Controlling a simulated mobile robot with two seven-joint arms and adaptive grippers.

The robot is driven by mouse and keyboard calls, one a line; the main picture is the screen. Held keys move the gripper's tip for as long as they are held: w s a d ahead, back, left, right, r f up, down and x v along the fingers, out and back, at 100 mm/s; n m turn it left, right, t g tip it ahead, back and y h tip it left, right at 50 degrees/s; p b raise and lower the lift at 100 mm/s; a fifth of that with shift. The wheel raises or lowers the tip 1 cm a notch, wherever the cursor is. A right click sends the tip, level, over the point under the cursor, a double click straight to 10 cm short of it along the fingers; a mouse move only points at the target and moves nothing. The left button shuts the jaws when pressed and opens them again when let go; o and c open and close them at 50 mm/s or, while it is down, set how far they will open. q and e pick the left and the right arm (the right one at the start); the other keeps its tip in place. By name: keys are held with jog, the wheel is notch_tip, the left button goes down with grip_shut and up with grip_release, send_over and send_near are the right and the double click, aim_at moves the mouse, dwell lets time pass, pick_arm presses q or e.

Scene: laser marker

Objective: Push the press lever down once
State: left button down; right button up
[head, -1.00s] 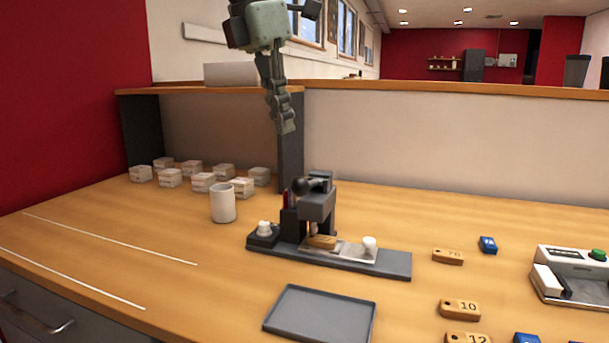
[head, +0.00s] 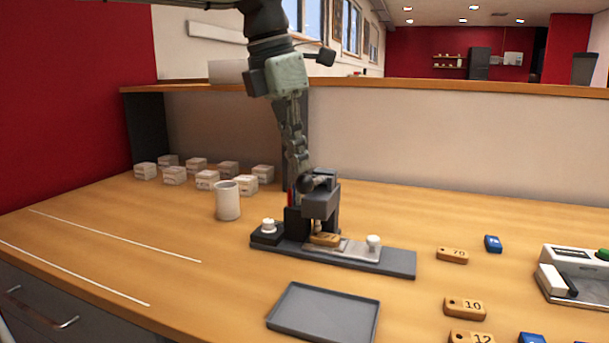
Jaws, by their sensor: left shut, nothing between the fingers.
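The press (head: 320,205) is a dark grey machine on a long grey base (head: 385,262) in the middle of the table. Its lever has a round dark knob (head: 308,184) at the upper left of the press head. A wooden tag (head: 324,239) lies under the head on a light sliding plate. My left gripper (head: 300,178) is shut and empty, pointing down at the lever knob. Its fingertips overlap the knob in the picture; I cannot tell whether they touch. My right gripper is not in view.
A grey tray (head: 322,313) lies in front of the press. A white cup (head: 228,201) and several small white boxes (head: 207,180) stand to the left. Numbered wooden tags (head: 464,308), blue tags (head: 493,244) and a white device (head: 575,272) are at the right.

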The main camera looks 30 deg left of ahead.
aim_at(297, 180)
pick_arm(q)
jog(key=shift+f, duration=0.15)
notch_tip(297, 180, down, 4)
jog(key=b, duration=0.3)
jog(key=s, duration=0.1)
jog(key=s+a+r, duration=0.1)
jog(key=shift+s+a, duration=0.15)
jog(key=shift+s, duration=0.2)
jog(key=shift+r, duration=0.1)
jog(key=v, duration=1.2)
dwell(0.7)
